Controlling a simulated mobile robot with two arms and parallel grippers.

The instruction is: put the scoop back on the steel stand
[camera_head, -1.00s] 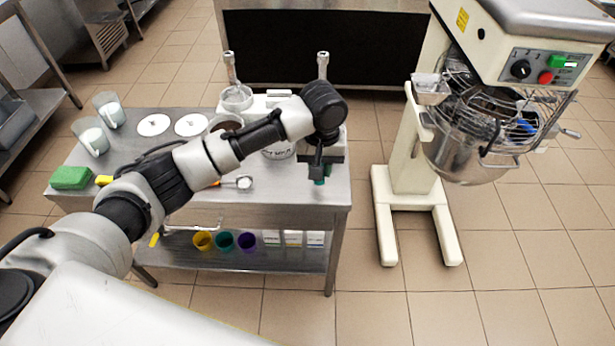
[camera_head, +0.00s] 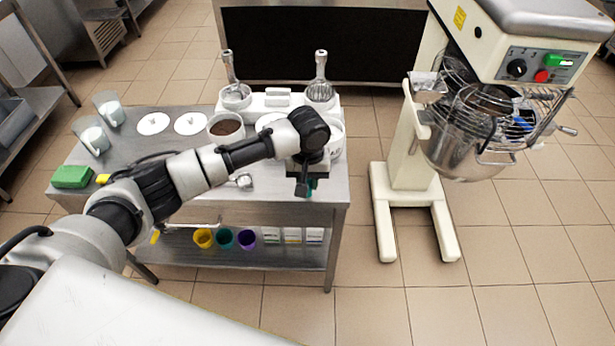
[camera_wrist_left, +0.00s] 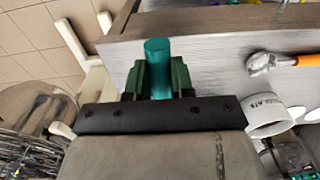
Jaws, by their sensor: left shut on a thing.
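My left gripper (camera_head: 305,186) is shut on a teal cylindrical handle at the right front of the steel table (camera_head: 338,188). The teal handle (camera_wrist_left: 157,62) stands between the fingers in the left wrist view; whatever is attached to it is hidden. A scoop-like tool with a metal head (camera_head: 243,181) lies on the table left of the gripper; its orange handle (camera_wrist_left: 308,60) shows in the left wrist view. A thin bent steel frame (camera_head: 192,224) shows at the table's front; I cannot tell whether it is the steel stand. My right gripper is out of view.
A brown-filled tub (camera_head: 226,127), white lids (camera_head: 153,123) and a green sponge (camera_head: 72,176) are on the table. A white holder (camera_head: 277,99) with upright steel tools stands at the back. Coloured cups (camera_head: 225,238) sit below. A mixer (camera_head: 410,150) stands right.

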